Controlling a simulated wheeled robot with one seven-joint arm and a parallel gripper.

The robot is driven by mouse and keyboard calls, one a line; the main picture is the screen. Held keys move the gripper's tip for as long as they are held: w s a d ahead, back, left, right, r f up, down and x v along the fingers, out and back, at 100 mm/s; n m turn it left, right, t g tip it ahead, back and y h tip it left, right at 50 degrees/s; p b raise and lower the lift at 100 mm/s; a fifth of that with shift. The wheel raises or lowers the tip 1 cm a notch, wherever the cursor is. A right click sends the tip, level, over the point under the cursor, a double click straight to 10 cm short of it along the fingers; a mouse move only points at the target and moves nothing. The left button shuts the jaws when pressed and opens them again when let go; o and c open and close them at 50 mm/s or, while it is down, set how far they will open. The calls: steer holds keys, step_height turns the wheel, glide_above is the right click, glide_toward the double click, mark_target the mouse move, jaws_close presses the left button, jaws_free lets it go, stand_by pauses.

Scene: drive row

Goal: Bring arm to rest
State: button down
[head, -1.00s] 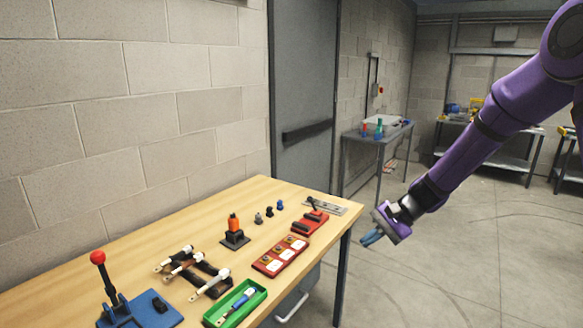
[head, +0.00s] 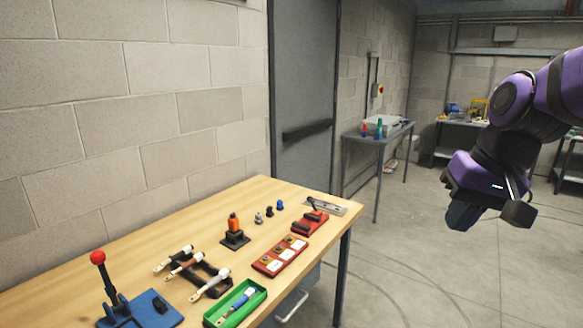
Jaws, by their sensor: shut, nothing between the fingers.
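My purple arm (head: 512,100) is folded at the right side of the head view. My gripper (head: 462,216) hangs below the wrist, pointing down over open floor, to the right of the workbench. Its dark fingers look closed, with nothing held between them. The gripper is clear of the bench and touches nothing.
The wooden workbench (head: 213,208) holds a red-knobbed lever (head: 100,262), white-handled levers (head: 180,262), a green tray (head: 238,305) with a screwdriver, and red blocks. A grey side table (head: 378,137) stands behind. Concrete floor (head: 400,265) is free between bench and arm.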

steer(key=s+d+r+t+h, duration=0.1)
steer(key=s+d, duration=0.1)
steer(key=s, duration=0.3)
steer(key=s+d+r+n+t+h, duration=0.1)
steer(key=s+d+r+t, duration=0.1)
steer(key=s, duration=0.3)
steer(key=shift+d, duration=0.3)
steer(key=shift+s, duration=0.1)
